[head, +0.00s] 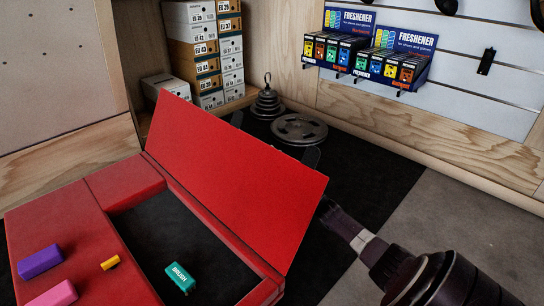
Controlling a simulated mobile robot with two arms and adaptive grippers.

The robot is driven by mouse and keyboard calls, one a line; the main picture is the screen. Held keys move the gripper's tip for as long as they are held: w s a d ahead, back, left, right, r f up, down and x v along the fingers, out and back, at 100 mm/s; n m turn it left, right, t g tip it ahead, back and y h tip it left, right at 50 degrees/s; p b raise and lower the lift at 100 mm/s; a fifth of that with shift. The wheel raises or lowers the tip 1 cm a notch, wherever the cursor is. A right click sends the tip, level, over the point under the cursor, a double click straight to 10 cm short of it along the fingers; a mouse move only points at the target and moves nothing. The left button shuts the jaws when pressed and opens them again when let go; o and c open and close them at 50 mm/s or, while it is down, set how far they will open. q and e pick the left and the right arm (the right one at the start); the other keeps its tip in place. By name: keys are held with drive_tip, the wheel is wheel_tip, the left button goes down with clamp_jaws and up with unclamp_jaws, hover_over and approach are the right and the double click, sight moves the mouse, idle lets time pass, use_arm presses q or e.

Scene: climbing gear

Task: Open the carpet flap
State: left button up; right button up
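The flap (235,175) is a flat red panel. It stands raised and tilted along the far right side of the red pad (125,183), and the dark area (160,227) in front of it is uncovered. A teal brush (180,277) lies in that dark area. My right arm comes in from the lower right, and my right gripper (329,208) is at the flap's right edge, partly hidden behind it. I cannot tell whether it touches the flap or how its fingers stand. My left gripper is not in view.
Purple (40,261), pink (54,294) and small yellow (110,262) blocks lie on the pad. Weight plates (299,128) and stacked weights (267,102) stand behind the flap. Shoe boxes (192,50) fill a back shelf. Grey floor (440,185) is clear at right.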

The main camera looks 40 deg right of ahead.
sight(298, 183)
drive_tip(key=shift+r, duration=0.1)
drive_tip(key=shift+v, duration=6.1)
drive_tip(key=v, duration=0.9)
drive_tip(key=shift+a, duration=0.3)
